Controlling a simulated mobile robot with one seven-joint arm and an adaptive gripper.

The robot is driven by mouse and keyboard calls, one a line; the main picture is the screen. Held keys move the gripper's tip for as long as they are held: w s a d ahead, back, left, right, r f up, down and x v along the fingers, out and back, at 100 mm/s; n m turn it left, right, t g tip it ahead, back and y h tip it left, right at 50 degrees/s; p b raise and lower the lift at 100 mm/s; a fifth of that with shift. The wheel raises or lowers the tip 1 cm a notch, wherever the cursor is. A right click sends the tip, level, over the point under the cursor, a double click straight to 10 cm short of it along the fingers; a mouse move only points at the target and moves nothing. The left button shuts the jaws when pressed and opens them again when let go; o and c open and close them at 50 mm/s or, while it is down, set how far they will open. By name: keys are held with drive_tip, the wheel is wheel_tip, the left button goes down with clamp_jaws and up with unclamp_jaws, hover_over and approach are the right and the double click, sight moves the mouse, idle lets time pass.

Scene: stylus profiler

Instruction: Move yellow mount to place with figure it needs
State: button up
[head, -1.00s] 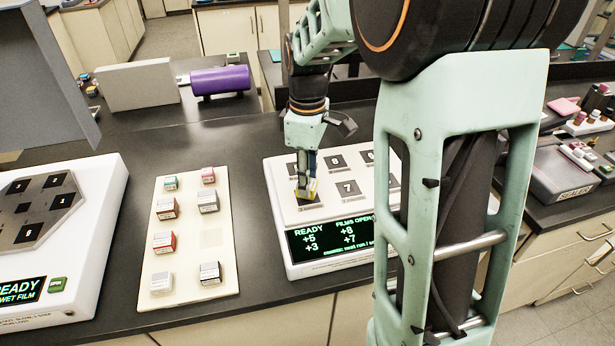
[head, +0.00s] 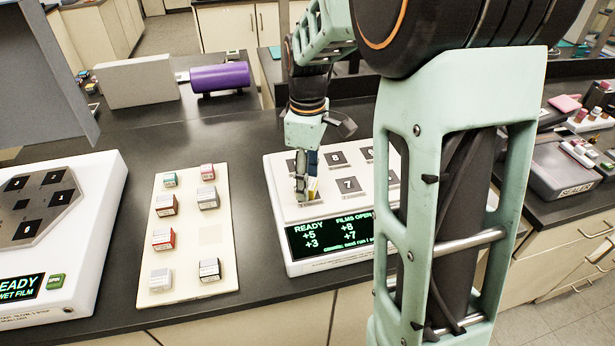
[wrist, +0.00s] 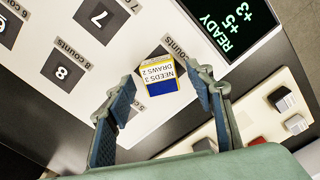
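The yellow mount (wrist: 160,75) has a white top label reading "NEEDS 3 DRAWS 2" and a blue side. It stands on a dark pad at the front left of the white profiler (head: 281,214), near the screen; it hides that pad's figure. In the head view the yellow mount (head: 313,186) is partly hidden by my gripper (head: 306,196). In the wrist view my gripper (wrist: 160,78) has its two blue-padded fingers apart on either side of the mount, with a visible gap on both sides.
Pads marked 7 (wrist: 101,18) and 8 (wrist: 62,69) look bare. The profiler's screen (head: 330,238) reads READY +5 +3, FILMS OPEN +8 +7. A cream tray (head: 210,236) with several small blocks lies left of it. Another white device (head: 95,215) stands farther left.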

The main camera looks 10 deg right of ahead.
drive_tip(key=shift+c, duration=0.4)
wheel_tip(320, 180, up, 7)
drive_tip(key=p, duration=0.5)
drive_tip(key=shift+p, duration=0.35)
wheel_tip(320, 180, up, 12)
idle(0.5)
